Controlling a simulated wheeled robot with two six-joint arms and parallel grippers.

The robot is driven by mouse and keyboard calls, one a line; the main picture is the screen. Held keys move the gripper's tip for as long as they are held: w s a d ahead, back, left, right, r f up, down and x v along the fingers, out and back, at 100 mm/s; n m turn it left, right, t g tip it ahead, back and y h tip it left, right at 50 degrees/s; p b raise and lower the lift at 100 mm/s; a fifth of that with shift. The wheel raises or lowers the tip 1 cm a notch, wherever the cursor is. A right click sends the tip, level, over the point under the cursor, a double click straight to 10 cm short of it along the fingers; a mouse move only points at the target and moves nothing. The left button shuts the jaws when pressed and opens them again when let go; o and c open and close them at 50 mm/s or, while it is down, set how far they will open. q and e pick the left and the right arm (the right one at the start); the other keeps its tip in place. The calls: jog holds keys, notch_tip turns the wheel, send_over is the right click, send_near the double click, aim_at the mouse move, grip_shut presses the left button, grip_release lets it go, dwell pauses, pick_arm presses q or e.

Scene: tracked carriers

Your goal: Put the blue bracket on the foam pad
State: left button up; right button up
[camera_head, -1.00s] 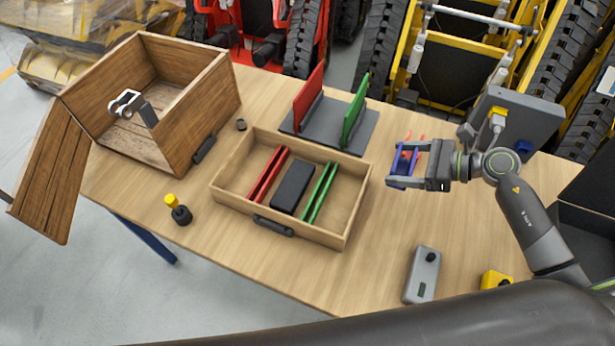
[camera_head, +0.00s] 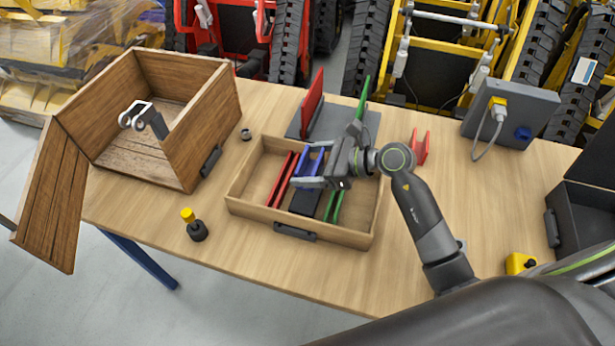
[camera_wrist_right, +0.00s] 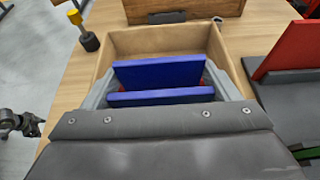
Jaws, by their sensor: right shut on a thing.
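My right gripper (camera_head: 312,170) is shut on the blue bracket (camera_head: 310,158) and holds it above the open wooden tray. In the right wrist view the bracket (camera_wrist_right: 158,72) shows two upright blue plates between the fingers (camera_wrist_right: 165,88). A dark pad (camera_head: 304,202), which looks like the foam pad, lies in the tray between a red bracket (camera_head: 283,180) and a green bracket (camera_head: 336,207). The gripper and bracket partly cover the pad. A dark arm part at the left of the wrist view may be my left gripper (camera_wrist_right: 22,122); its jaws are unclear.
The tray (camera_head: 262,214) has raised walls. Behind it a grey base (camera_head: 300,124) bears upright red (camera_head: 313,103) and green (camera_head: 363,98) plates. Another red piece (camera_head: 420,147) stands right of my arm.

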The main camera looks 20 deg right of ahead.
aim_at(309, 174)
jog(key=shift+f, duration=2.25)
pick_arm(q)
jog(key=shift+a+r, duration=0.1)
jog(key=shift+a, duration=0.35)
pick_arm(e)
jog(key=shift+f, duration=0.2)
jog(key=o, duration=1.1)
jog(key=shift+r, duration=0.1)
